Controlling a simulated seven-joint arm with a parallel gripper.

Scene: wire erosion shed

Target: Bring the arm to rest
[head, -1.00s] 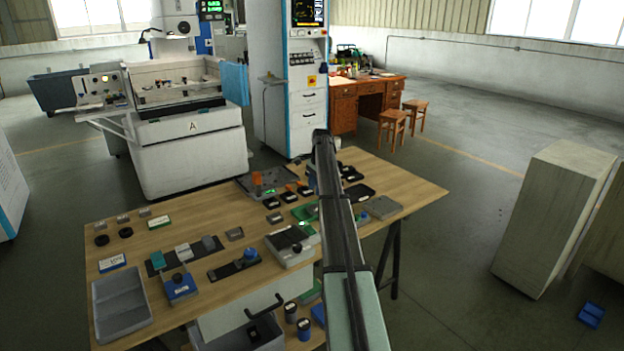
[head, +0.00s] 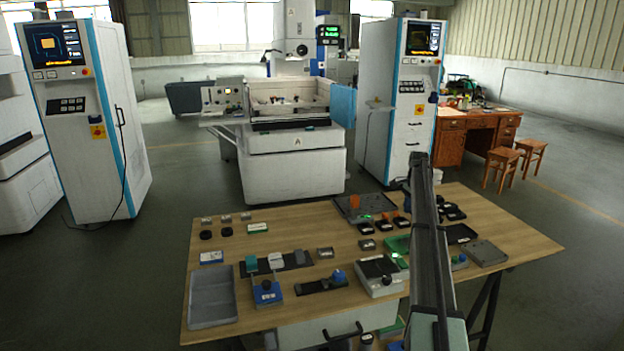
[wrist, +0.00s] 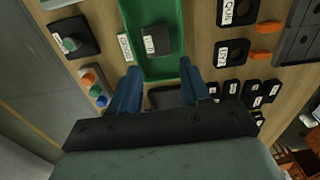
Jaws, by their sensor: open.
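My arm (head: 432,250) reaches out over the right part of the wooden table (head: 290,225). Its far end hides much of my gripper in the head view. In the wrist view my gripper (wrist: 160,88) shows two blue fingers held apart, with nothing gripped between them. Beyond the fingertips lies a green tray (wrist: 181,15) with a grey labelled block (wrist: 156,40) in it. A dark block (wrist: 165,97) shows between the fingers, nearer the palm; its height relative to them is unclear.
Small labelled blocks lie around the tray. A grey bin (head: 212,300) stands at the table's left end, and a flat grey plate (head: 485,253) at its right. Machine cabinets (head: 395,130) and a brown desk (head: 465,125) stand behind.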

